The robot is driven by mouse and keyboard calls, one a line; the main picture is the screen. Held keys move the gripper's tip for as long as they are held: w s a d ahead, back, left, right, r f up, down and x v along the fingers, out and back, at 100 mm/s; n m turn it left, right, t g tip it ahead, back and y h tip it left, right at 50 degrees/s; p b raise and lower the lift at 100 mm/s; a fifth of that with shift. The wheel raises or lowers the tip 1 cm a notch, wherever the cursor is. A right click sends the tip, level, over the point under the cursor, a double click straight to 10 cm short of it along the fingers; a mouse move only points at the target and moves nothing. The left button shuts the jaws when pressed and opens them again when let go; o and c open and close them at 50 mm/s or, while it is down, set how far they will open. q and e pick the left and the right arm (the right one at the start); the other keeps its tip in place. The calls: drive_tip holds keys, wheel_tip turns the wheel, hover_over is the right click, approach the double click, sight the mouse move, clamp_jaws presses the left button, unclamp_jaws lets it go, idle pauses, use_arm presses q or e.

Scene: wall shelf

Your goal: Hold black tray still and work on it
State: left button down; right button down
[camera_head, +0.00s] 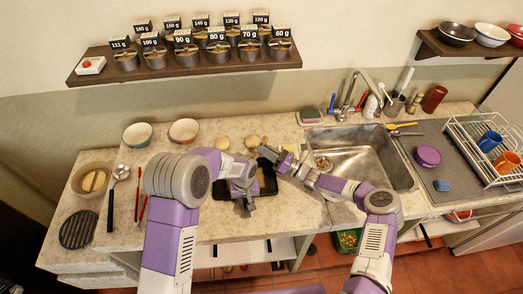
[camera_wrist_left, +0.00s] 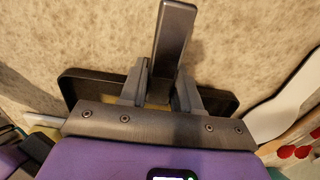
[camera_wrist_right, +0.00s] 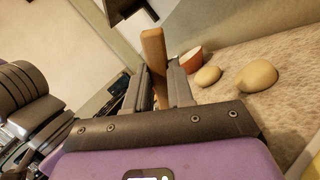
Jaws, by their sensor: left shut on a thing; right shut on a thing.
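The black tray (camera_head: 270,184) lies near the front of the counter, largely hidden beneath my arms. Its dark rim also shows behind the fingers in the left wrist view (camera_wrist_left: 84,84), with something yellowish inside. My left gripper (camera_head: 246,200) is at the tray's front side, shut on a dark grey bar-like handle (camera_wrist_left: 174,40). The handle seems to belong to the tray, but the join is hidden. My right gripper (camera_head: 277,160) is above the tray's back right area, shut on a brown wooden handle (camera_wrist_right: 153,55). The rest of that tool is hidden.
Two round pale pieces (camera_head: 223,143) lie behind the tray, with two bowls (camera_head: 184,131) farther left. A sink (camera_head: 360,158) is to the right. A ladle (camera_head: 119,174) and red sticks lie left. A wall shelf (camera_head: 190,67) carries labelled weights.

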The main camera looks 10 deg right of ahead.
drive_tip(key=shift+d, duration=3.75)
drive_tip(key=w+a, duration=0.1)
drive_tip(key=a, duration=1.4)
drive_tip(key=shift+w+a, duration=0.15)
drive_tip(key=shift+w, duration=0.05)
drive_tip(key=shift+r, duration=3)
wheel_tip(320, 180, up, 3)
